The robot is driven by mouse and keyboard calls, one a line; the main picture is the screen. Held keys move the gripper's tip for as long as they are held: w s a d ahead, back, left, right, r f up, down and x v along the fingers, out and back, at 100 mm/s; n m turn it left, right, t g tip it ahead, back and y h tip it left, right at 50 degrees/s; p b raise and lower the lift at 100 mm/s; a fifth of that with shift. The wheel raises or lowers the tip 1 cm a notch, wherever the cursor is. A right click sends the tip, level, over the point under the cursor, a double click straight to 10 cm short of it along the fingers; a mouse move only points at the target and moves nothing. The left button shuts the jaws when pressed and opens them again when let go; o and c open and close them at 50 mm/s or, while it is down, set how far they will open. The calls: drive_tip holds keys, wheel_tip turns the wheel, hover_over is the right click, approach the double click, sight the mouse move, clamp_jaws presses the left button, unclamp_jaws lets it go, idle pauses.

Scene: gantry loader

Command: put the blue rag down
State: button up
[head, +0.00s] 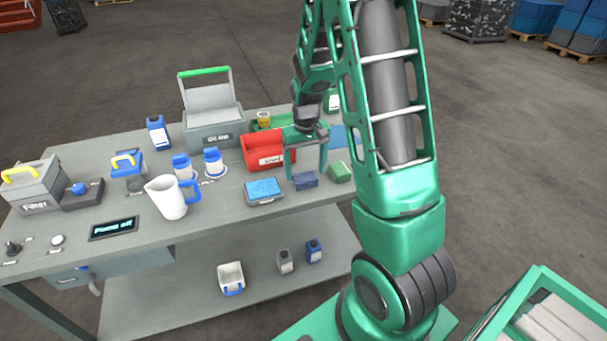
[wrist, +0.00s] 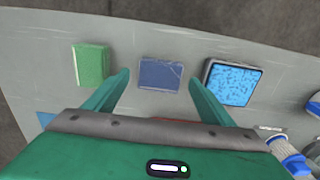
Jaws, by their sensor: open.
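The blue rag (head: 305,180) is a small dark blue folded cloth lying on the grey workbench top near its front edge. It also shows in the wrist view (wrist: 160,74), flat on the bench, ahead of and between my fingers. My gripper (head: 307,174) is open above the bench, with its green fingers pointing down around the rag's place. In the wrist view my gripper (wrist: 160,84) has its two fingers spread wide, with nothing held between them. Whether the fingertips touch the bench cannot be told.
A green sponge (wrist: 91,65) lies on one side of the rag and a tray with bright blue contents (wrist: 233,82) on the other. A red bin (head: 262,152) stands just behind. A white jug (head: 168,198) is farther left. The bench's front edge (head: 290,213) is close.

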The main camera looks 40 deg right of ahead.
sight(305, 177)
wheel_tip(305, 177, up, 9)
drive_tip(key=s+a+r+m, duration=0.1)
drive_tip(key=s+r, duration=0.2)
drive_tip(key=s, duration=1.1)
drive_tip(key=s+a+r+m, duration=0.1)
drive_tip(key=s+r, duration=0.3)
drive_tip(key=s, duration=1)
drive_tip(key=shift+s+a+r+m, duration=0.15)
drive_tip(key=shift+a+m, duration=0.25)
drive_tip(key=shift+m, duration=0.2)
